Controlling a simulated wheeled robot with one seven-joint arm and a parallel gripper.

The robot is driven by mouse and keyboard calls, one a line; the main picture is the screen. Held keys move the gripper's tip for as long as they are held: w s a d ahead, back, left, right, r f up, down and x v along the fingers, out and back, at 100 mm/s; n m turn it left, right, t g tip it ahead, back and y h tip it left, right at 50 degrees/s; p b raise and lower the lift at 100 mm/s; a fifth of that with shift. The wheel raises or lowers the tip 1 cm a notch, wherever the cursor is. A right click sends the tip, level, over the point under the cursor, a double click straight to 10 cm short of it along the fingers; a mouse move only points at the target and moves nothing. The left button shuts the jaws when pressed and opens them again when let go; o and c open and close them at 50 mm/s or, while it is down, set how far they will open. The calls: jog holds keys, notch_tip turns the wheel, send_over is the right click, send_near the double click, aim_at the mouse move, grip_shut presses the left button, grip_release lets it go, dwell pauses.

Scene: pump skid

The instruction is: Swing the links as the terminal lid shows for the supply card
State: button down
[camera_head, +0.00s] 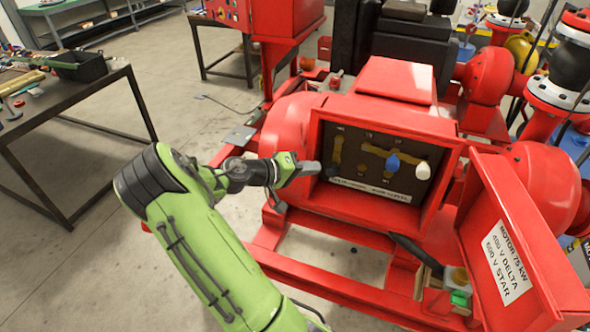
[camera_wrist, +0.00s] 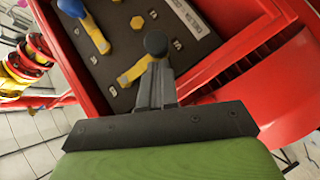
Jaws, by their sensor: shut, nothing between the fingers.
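The red terminal box (camera_head: 438,150) is open, with a dark panel inside. The panel carries yellow links: a left link (camera_head: 337,150), one with a blue knob (camera_head: 393,163) and one with a white knob (camera_head: 423,171). In the wrist view I see the blue-knob link (camera_wrist: 96,36) and a link with a dark knob (camera_wrist: 155,44), its yellow bar (camera_wrist: 132,74) slanting down-left. My gripper (camera_head: 316,168) is shut and empty at the box's left side. Its fingertips (camera_wrist: 155,68) overlap the dark knob; contact is unclear. The lid (camera_head: 510,240) reads "MOTOR 75 kW", "400 V DELTA" and apparently "690 V STAR".
The swung-open lid stands at the box's right. Red frame rails surround the box. A workbench (camera_head: 60,100) stands at left, with open floor between.

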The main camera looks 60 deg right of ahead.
jog(key=shift+x, duration=0.9)
